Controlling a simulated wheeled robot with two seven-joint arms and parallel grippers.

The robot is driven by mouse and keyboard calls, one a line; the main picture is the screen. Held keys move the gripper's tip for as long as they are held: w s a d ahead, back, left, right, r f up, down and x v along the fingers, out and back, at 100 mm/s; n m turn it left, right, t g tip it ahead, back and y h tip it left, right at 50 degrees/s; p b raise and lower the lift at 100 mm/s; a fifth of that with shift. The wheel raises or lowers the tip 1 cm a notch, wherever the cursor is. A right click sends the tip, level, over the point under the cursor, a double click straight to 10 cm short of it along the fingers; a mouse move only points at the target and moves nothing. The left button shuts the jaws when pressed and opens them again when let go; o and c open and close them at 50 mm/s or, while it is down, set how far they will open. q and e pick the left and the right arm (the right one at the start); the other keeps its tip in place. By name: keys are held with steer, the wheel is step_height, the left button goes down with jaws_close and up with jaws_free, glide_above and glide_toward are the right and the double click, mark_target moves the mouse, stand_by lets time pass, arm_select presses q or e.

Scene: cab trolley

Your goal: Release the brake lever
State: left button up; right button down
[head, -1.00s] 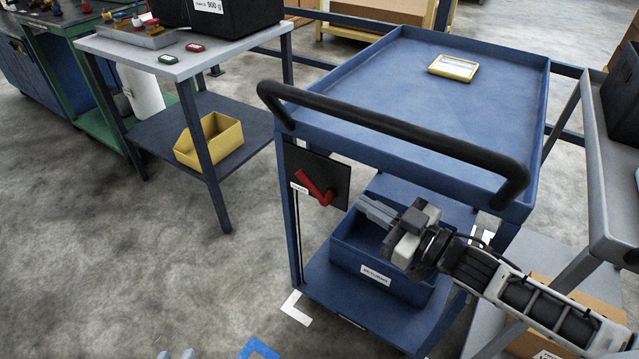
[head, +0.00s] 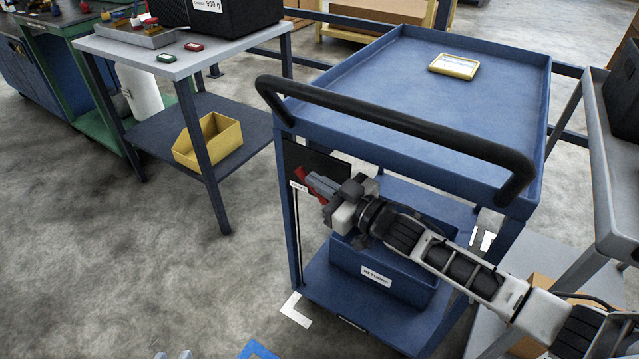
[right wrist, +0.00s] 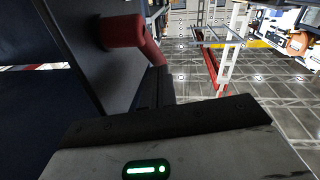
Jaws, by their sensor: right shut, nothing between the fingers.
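The red brake lever (head: 301,173) sits on a dark plate (head: 325,160) on the blue trolley's near left side. My right gripper (head: 312,183) is shut and empty, its fingertips at the lever and covering part of it in the head view. In the right wrist view the lever (right wrist: 124,31) shows as a thick red knob with an arm running down behind the dark fingers (right wrist: 155,85). I cannot tell whether they touch it. My left gripper (head: 174,355) shows only as two pale tips, apart, at the bottom edge.
The trolley's black push handle (head: 400,122) runs above my right arm. A blue bin (head: 400,293) stands on its lower shelf, below the arm. A grey side table (head: 180,60) with a yellow bin (head: 210,142) stands left. Floor between them is clear.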

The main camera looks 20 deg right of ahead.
arm_select(q)
steer(key=shift+s, duration=0.1)
arm_select(e)
steer(key=shift+w+a+p, duration=0.2)
steer(key=shift+w+p, duration=0.1)
steer(key=shift+p, duration=0.05)
arm_select(q)
steer(key=shift+f, duration=0.1)
